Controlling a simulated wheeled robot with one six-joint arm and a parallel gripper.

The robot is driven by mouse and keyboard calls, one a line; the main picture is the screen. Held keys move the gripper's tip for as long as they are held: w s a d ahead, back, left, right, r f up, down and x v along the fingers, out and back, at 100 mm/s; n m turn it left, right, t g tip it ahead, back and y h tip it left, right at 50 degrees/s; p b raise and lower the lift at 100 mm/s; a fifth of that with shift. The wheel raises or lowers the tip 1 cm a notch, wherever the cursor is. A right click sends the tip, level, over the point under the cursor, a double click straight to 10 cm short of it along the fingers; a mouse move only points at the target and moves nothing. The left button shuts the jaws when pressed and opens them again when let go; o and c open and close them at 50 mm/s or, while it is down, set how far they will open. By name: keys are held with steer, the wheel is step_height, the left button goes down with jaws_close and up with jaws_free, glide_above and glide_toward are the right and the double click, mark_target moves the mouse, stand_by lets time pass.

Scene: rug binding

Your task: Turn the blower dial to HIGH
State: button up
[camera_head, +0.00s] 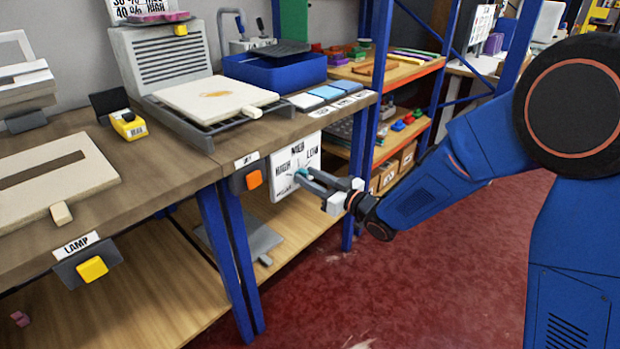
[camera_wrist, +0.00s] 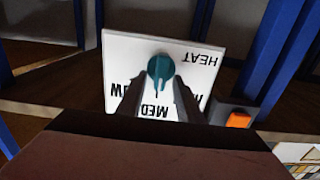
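A white dial panel (camera_head: 283,192) hangs on the front of the bench, lettered HIGH, MED and LOW in the body camera view. Its teal knob (camera_head: 302,172) is largely hidden there by my gripper (camera_head: 309,179). In the wrist view the panel (camera_wrist: 125,50) also carries a word that looks like HEAT, upside down. The teal knob (camera_wrist: 159,68) has its pointer toward MED. My gripper (camera_wrist: 162,85) has its two fingers apart, one on each side of the pointer. I cannot tell whether they touch it.
An orange button (camera_head: 254,179) sits left of the panel, also in the wrist view (camera_wrist: 238,119). A blue bench leg (camera_head: 362,150) stands to the right. A yellow button marked LAMP (camera_head: 92,268) is further left. Red carpet (camera_head: 420,270) in front is clear.

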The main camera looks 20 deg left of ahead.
steer(key=shift+c, duration=0.4)
jaws_close()
steer(key=shift+n, duration=0.3)
steer(key=n, duration=0.7)
steer(key=s+n, duration=0.1)
steer(key=n, duration=0.3)
steer(key=shift+s+a+f, duration=0.1)
steer(key=shift+a+f, duration=0.15)
steer(key=shift+f, duration=0.1)
steer(key=shift+n, duration=0.3)
steer(key=shift+o, duration=0.4)
jaws_free()
